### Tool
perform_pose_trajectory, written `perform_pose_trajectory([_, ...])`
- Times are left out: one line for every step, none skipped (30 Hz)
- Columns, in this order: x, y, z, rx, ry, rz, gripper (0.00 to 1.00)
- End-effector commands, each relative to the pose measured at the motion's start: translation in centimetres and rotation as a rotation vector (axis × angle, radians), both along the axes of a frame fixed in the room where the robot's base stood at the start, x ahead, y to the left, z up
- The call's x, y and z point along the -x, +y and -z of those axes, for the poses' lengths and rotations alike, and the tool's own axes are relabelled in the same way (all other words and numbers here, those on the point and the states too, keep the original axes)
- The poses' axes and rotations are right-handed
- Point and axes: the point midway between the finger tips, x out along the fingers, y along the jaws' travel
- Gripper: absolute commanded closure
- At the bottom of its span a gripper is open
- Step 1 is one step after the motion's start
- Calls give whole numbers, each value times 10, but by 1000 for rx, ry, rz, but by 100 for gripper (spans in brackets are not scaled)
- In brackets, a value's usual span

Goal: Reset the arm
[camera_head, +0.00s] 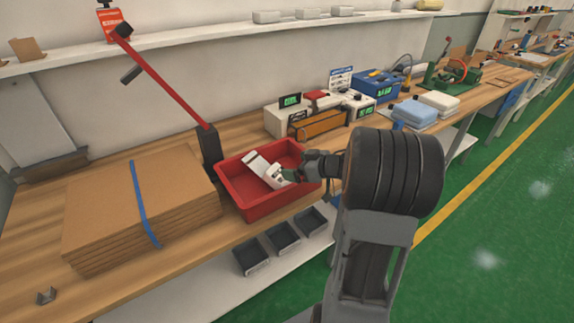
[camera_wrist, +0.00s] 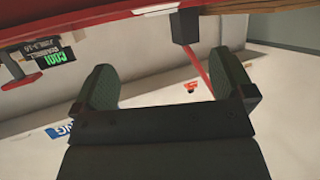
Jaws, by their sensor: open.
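My arm reaches over the red bin (camera_head: 240,205) on the workbench. My gripper (camera_head: 290,175) is at the bin's right side, with its fingers over the bin. In the wrist view my gripper (camera_wrist: 165,75) has its two dark green fingers wide apart, with nothing between them. A white object (camera_head: 257,163) lies tilted in the bin, just left of the fingers; I cannot tell whether they touch. The wrist view looks upside down, with the red bin (camera_wrist: 60,22) along its top edge.
A stack of cardboard (camera_head: 140,205) with a blue strap lies left of the bin. A red lever (camera_head: 165,85) rises behind it. Boxed instruments (camera_head: 290,115) stand behind right. The green floor (camera_head: 490,230) at right is clear.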

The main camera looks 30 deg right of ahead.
Motion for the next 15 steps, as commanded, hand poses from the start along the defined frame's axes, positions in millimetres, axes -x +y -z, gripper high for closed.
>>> perform_pose_trajectory([9, -6, -6, 1, -3, 5, 0])
perform_pose_trajectory([13, -9, -8, 1, -2, 5, 0])
perform_pose_trajectory([20, -12, -11, 0, -1, 4, 0])
perform_pose_trajectory([24, -14, -13, 0, -1, 4, 0])
perform_pose_trajectory([28, -17, -14, 1, 0, 4, 0])
perform_pose_trajectory([33, -19, -17, 0, -1, 3, 0])
perform_pose_trajectory([36, -21, -19, 0, -1, 3, 0])
perform_pose_trajectory([40, -22, -20, 0, 0, 3, 0])
perform_pose_trajectory([43, -25, -21, 0, 0, 2, 0])
perform_pose_trajectory([46, -26, -23, -1, -1, 2, 0])
perform_pose_trajectory([48, -27, -24, -1, -1, 1, 0])
perform_pose_trajectory([51, -28, -25, 0, 0, 1, 0])
perform_pose_trajectory([53, -29, -25, 0, 0, 1, 0])
perform_pose_trajectory([54, -30, -26, 0, 0, 1, 0])
perform_pose_trajectory([56, -31, -26, -1, 0, 0, 0])
